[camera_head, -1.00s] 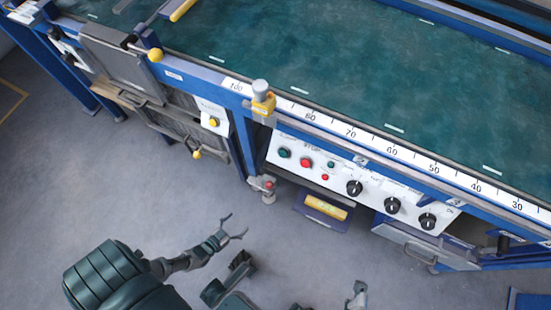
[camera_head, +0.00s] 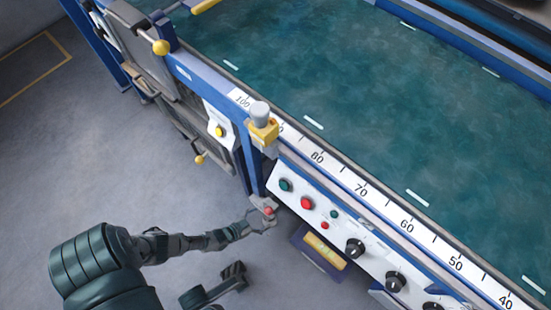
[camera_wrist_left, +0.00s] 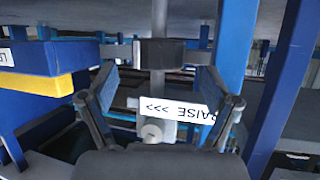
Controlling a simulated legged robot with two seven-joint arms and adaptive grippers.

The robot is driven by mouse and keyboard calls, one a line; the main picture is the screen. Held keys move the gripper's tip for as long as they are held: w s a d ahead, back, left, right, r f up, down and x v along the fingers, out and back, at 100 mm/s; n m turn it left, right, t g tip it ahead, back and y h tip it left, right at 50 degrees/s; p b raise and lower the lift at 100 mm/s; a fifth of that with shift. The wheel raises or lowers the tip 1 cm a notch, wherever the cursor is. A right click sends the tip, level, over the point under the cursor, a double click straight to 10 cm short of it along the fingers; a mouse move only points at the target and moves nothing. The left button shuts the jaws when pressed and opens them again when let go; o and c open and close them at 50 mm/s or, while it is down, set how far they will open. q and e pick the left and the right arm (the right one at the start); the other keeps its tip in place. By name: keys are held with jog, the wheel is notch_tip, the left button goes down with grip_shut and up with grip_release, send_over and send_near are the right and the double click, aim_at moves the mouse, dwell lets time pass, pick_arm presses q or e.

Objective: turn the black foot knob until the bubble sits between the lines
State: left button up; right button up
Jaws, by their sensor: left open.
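My left gripper (camera_head: 263,218) is at the bottom of the blue machine leg in the head view. In the left wrist view the gripper (camera_wrist_left: 158,82) is open, one finger on either side of a grey upright rod (camera_wrist_left: 159,20). A dark, round-sided knob (camera_wrist_left: 165,52) sits on the rod, just beyond the fingertips. Contact cannot be made out. A white label reading "RAISE >>>" (camera_wrist_left: 178,107) appears upside down between the fingers. A blue box with a yellow strip (camera_head: 325,249) hangs beneath the control panel; no bubble or lines can be made out.
The white control panel (camera_head: 318,222) with buttons and black dials is right of the left gripper. A blue post (camera_wrist_left: 282,90) stands at right in the wrist view, and a blue-and-yellow box (camera_wrist_left: 45,62) at left. Grey floor (camera_head: 90,170) is clear at left.

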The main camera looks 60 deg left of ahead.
aim_at(266, 216)
pick_arm(q)
jog(key=x, duration=0.1)
jog(key=b+x, duration=0.1)
jog(key=x, duration=0.1)
jog(key=shift+w+d+f, duration=0.15)
jog(key=shift+w+d, duration=0.15)
jog(key=shift+w+a, duration=0.25)
jog(key=shift+w, duration=0.2)
jog(key=shift+d, duration=0.2)
jog(key=c, duration=1.1)
